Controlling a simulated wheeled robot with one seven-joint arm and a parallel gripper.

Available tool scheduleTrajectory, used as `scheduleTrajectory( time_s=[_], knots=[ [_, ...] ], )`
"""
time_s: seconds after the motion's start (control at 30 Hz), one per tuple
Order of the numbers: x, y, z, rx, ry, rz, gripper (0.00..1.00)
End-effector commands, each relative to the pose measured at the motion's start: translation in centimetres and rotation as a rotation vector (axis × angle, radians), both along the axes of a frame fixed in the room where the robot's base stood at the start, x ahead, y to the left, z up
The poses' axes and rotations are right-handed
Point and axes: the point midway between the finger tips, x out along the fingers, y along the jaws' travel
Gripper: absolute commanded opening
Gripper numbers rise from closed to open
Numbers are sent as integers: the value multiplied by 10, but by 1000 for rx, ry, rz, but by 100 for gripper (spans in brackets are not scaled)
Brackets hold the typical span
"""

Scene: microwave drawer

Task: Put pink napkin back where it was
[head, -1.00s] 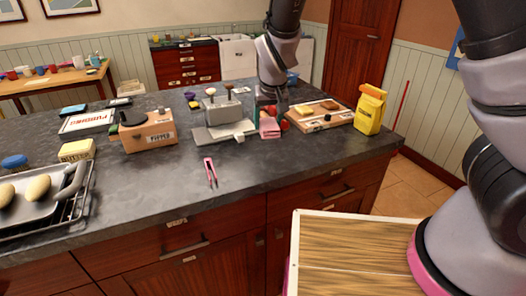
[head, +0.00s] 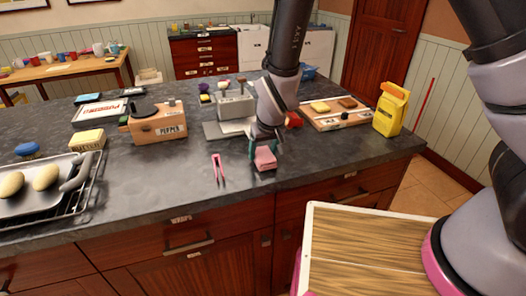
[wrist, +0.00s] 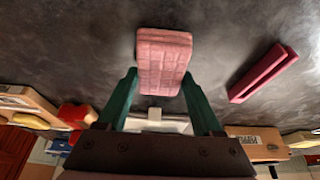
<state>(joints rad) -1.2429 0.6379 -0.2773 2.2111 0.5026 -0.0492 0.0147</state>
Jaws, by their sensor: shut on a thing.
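The pink napkin (head: 265,158) is a small folded block at the end of my gripper (head: 263,147), near the front of the dark island counter (head: 330,160). In the wrist view the napkin (wrist: 163,62) sits between the tips of the two green fingers of my gripper (wrist: 160,88), which are shut on it. Whether its underside touches the counter I cannot tell. Pink tongs (head: 218,168) lie on the counter just left of it; they also show in the wrist view (wrist: 263,73).
Behind my gripper stands a grey toaster (head: 236,104). A cutting board with bread (head: 338,119) and a yellow bag (head: 391,110) are to the right. A wooden pepper box (head: 157,125), a butter-like block (head: 87,139) and an oven tray (head: 75,205) are left. The front counter around the tongs is clear.

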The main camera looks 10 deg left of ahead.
Motion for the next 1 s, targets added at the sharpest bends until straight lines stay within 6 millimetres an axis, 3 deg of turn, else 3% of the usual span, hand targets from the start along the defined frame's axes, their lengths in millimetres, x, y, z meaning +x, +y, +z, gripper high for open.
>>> scheduleTrajectory(
  time_s=[0.37,0.4,0.47,0.8,1.0],
  knots=[
    [0,0,-4,1,-1,0,7],
    [0,0,-4,2,-1,0,79],
    [0,0,-3,2,-1,0,97],
    [0,1,-2,2,-1,-1,97],
    [-8,-3,21,3,-3,2,97]
  ],
)
